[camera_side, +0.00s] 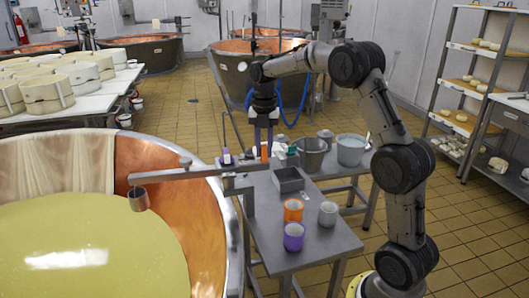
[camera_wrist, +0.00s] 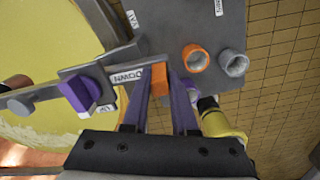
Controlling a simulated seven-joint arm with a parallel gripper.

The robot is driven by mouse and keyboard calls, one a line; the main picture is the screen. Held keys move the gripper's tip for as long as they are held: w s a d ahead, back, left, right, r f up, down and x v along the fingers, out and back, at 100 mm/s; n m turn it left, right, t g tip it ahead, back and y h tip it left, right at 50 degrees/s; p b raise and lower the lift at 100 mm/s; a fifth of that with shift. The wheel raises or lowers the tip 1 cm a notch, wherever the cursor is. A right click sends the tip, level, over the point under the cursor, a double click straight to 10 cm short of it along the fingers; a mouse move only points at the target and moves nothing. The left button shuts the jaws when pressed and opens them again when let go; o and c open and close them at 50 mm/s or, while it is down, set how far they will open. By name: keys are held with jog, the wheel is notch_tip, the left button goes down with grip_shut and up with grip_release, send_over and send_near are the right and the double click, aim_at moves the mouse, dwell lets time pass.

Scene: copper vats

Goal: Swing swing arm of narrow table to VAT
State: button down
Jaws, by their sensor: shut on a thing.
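The swing arm (camera_side: 190,173) is a grey metal bar on the narrow table (camera_side: 308,247), reaching left across the copper rim of the vat (camera_side: 158,160). A small metal cup (camera_side: 138,199) hangs at its far end, over the yellow liquid. In the wrist view the orange handle (camera_wrist: 158,78) sits between the purple fingers of my gripper (camera_wrist: 160,88), beside a label reading DOWN. My gripper (camera_side: 264,140) is shut on the orange handle. The bar's pivot is hard to make out.
A grey tray (camera_side: 288,181), an orange cup (camera_side: 293,211), a grey cup (camera_side: 328,214) and a purple cup (camera_side: 294,237) stand on the narrow table. Two buckets (camera_side: 311,154) (camera_side: 351,150) stand behind. Shelves with cheeses (camera_side: 480,85) are at right. The tiled floor between is open.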

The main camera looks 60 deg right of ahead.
jog(key=shift+w+d+r+n, duration=0.1)
jog(key=shift+w+d+n, duration=0.4)
jog(key=shift+n, duration=0.2)
jog(key=c, duration=0.7)
grip_release()
notch_tip(320, 180, up, 14)
